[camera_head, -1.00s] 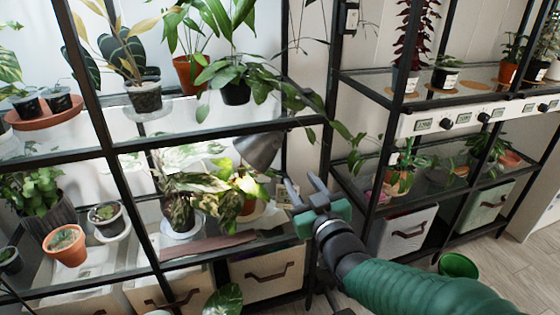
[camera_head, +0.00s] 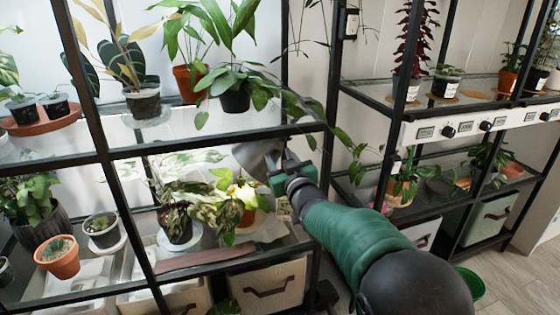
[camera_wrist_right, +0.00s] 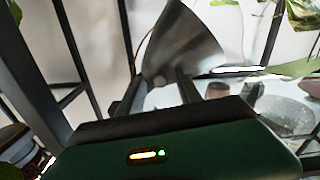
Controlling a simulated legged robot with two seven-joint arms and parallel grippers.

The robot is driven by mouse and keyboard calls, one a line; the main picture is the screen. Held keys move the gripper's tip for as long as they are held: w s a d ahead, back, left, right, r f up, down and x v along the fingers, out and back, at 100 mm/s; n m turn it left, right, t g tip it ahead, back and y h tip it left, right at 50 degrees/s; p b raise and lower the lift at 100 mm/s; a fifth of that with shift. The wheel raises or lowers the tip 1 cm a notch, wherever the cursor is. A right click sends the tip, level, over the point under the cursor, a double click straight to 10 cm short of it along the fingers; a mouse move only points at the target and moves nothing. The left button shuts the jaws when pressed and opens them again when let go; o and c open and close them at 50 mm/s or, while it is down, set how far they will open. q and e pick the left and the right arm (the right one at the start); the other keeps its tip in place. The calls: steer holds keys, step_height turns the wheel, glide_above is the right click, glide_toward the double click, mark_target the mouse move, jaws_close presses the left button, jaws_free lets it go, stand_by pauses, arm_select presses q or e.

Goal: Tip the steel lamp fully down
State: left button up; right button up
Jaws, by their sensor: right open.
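The steel lamp (camera_head: 254,159) has a grey cone-shaped shade and hangs under the middle shelf of the left rack, above the leafy plants. It also shows in the right wrist view (camera_wrist_right: 186,42), where its wide end faces up and its narrow end lies close to my fingers. My right gripper (camera_head: 277,158) is at the lamp's right side, with its fingers partly hidden in the head view. In the wrist view the right gripper (camera_wrist_right: 157,88) has its two fingers apart near the narrow end of the shade. Contact cannot be told. My left gripper is not in view.
Potted plants with variegated leaves (camera_head: 178,222) stand close below the lamp. A black rack post (camera_head: 327,150) is just right of my gripper. Storage bins (camera_head: 268,286) fill the bottom level. A green pot (camera_head: 470,283) stands on the floor at right.

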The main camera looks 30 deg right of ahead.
jaws_close()
stand_by(1.3)
